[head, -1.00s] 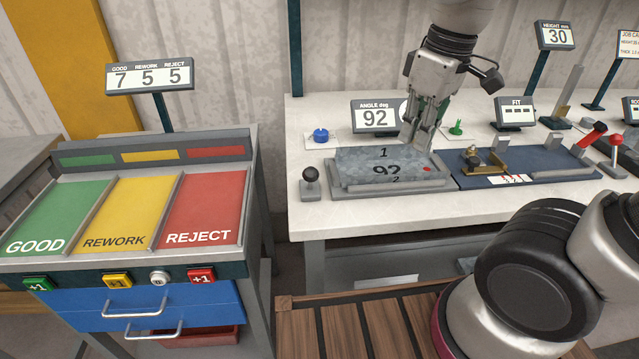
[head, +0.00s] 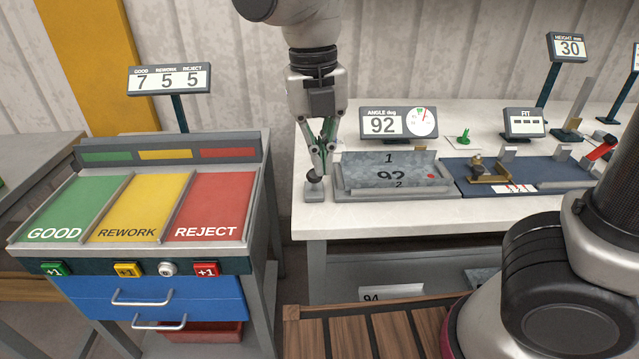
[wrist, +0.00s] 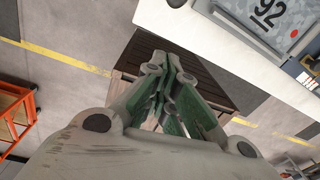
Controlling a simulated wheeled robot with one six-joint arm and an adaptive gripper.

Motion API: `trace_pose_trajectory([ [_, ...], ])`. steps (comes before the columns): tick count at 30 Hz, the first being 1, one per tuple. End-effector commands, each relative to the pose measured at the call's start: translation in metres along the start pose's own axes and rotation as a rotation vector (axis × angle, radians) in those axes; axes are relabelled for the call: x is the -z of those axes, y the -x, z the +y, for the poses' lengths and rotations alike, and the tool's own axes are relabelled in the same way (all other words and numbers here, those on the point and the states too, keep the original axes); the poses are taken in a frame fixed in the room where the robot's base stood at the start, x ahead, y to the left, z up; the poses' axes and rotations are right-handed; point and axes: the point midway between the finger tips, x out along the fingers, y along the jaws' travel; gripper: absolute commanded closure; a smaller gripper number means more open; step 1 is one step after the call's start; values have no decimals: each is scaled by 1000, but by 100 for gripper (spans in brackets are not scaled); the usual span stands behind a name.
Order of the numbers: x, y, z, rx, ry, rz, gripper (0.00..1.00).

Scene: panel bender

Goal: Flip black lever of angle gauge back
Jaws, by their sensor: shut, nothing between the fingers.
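The angle gauge (head: 341,189) stands near the left front of the white bench, with a bent grey sheet part (head: 385,172) marked 92 lying in it. The gauge also shows at the top right of the wrist view (wrist: 240,17). The black-knobbed lever (head: 314,178) stands on a small grey base just left of the gauge. My gripper (head: 322,172) is shut and empty, pointing down, with its fingertips right at the knob. They partly cover it, and I cannot tell whether they touch it. In the wrist view the green-padded fingers (wrist: 168,78) are together.
The angle display (head: 384,123) reads 92 behind the gauge. A blue fixture (head: 515,180) with a clamp is to its right. The sorting stand (head: 130,205) with green, yellow and red lanes is at the left, across a gap. Open floor lies left of the bench corner.

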Motion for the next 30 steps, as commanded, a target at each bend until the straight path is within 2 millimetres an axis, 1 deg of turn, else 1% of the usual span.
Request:
trace_pose_trajectory([
  [3, 0, 0, 0, 0, 28, 0, 100],
  [11, 0, 0, 0, 0, 28, 0, 100],
  [14, 0, -4, 0, 1, 27, 1, 100],
  [16, 0, -11, -1, 1, 27, 1, 100],
  [20, 1, -32, -1, 3, 26, 3, 100],
  [27, 1, -85, -1, 4, 26, 4, 100],
  [30, 1, -104, -1, 3, 26, 3, 100],
])
